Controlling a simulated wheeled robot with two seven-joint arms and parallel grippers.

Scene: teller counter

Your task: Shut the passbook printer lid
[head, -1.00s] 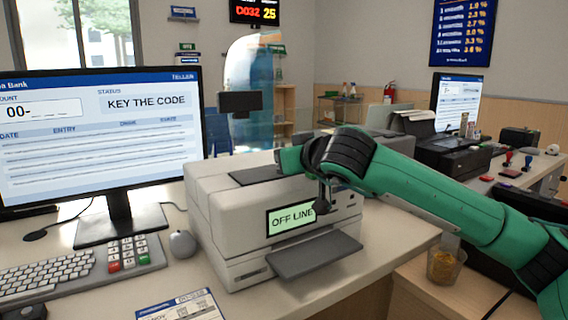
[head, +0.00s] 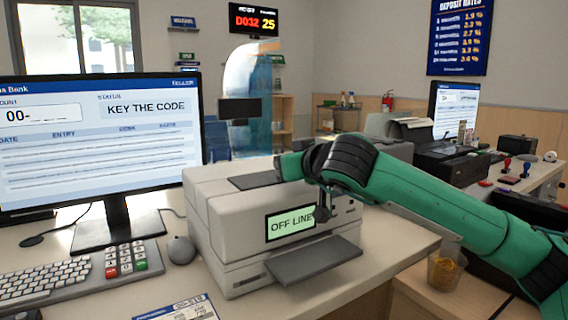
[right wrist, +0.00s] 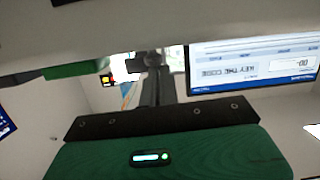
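The pale grey passbook printer (head: 235,217) stands on the counter in the middle of the head view. Its small screen reads OFF LINE (head: 284,224), and a dark tray (head: 312,261) juts from its front. Its upper casing shows a seam above the base, but I cannot tell clearly whether the lid is fully down. My right arm reaches in from the right, with its wrist over the printer's top right part. The right fingers are hidden in the head view, and their opening is unclear in the right wrist view. A pale surface fills the top of that view. My left gripper is out of view.
A monitor (head: 100,150), keyboard (head: 45,284), keypad (head: 128,262) and mouse (head: 181,250) stand left of the printer. A paper slip (head: 180,310) lies in front. A cup (head: 444,272) stands to the right, under my forearm. Bare counter (head: 395,240) shows right of the printer.

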